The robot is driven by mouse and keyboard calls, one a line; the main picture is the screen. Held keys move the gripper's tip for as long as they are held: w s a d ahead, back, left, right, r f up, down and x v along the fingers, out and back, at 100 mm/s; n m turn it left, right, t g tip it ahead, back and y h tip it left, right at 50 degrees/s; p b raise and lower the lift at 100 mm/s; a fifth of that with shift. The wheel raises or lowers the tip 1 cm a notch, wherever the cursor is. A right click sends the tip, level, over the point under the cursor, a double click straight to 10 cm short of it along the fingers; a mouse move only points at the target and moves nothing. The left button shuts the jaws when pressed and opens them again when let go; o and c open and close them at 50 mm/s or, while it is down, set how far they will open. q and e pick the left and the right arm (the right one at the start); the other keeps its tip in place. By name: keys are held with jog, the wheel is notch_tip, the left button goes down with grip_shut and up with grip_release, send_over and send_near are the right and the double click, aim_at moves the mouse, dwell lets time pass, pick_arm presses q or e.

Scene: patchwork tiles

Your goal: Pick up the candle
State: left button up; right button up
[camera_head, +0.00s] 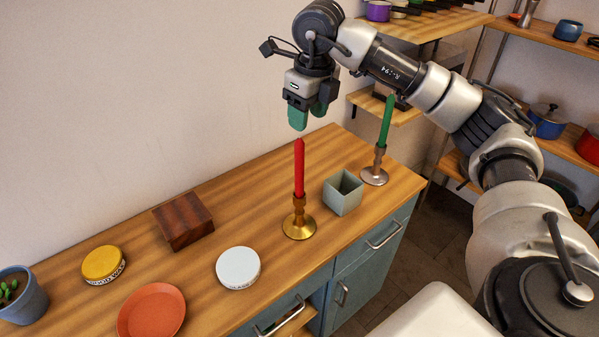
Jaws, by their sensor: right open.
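A red candle (299,168) stands upright in a brass holder (299,222) on the wooden cabinet top. A green candle (386,122) stands upright in a silver holder (375,174) farther right, near the back corner. My right gripper (308,116) hangs with its green fingertips pointing down, in the picture just above the tip of the red candle. It is open, and nothing shows between its fingers. My left gripper is not in view.
A grey-green square pot (343,193) stands between the two holders. A wooden box (183,220), a white tin (238,268), a yellow tin (103,264), an orange plate (151,311) and a potted plant (20,297) stand to the left. A drawer (291,322) is partly open.

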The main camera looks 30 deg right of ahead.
aim_at(300, 139)
jog(key=f, duration=0.1)
jog(key=f+p, duration=0.1)
jog(key=f, duration=0.2)
jog(key=shift+w+a+f, duration=0.25)
jog(key=shift+w+f, duration=0.05)
jog(key=shift+w, duration=0.1)
jog(key=f, duration=0.1)
jog(key=f+p, duration=0.2)
jog(key=shift+w+a+f, duration=0.25)
jog(key=shift+w+f, duration=0.05)
jog(key=shift+w, duration=0.1)
jog(key=shift+f, duration=0.4)
jog(key=shift+c, duration=0.5)
grip_shut()
